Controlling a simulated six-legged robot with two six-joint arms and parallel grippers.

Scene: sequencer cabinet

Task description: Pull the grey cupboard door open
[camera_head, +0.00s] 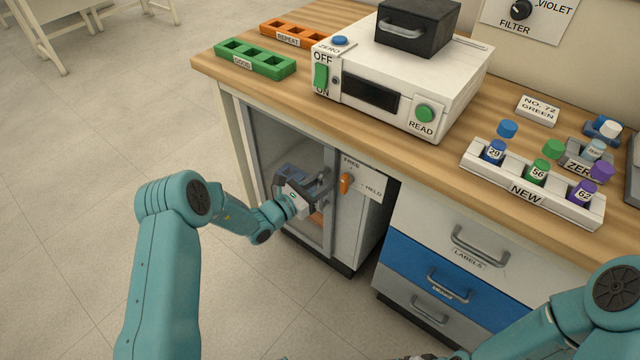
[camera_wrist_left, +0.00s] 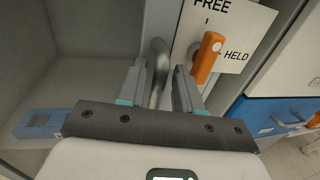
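The grey-framed cupboard door (camera_head: 328,210) has a clear pane and looks shut, below the bench's left part. Its upright grey bar handle (camera_wrist_left: 158,65) shows in the left wrist view. My left gripper (camera_head: 318,188) is at the handle. In the left wrist view its two fingers (camera_wrist_left: 160,92) stand on either side of the bar, with a narrow gap showing, so it looks open around it. An orange lever (camera_head: 346,183) beside the door stands about upright under the word FREE. Only a sliver of what seems my right gripper (camera_head: 438,356) shows at the bottom edge.
A drawer unit (camera_head: 440,265) with grey and blue fronts stands right of the cupboard. The wooden benchtop (camera_head: 300,84) above carries a white reader (camera_head: 440,85), a green tray (camera_head: 255,60) and a vial rack (camera_head: 530,195). The floor (camera_head: 90,150) left of the cupboard is clear.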

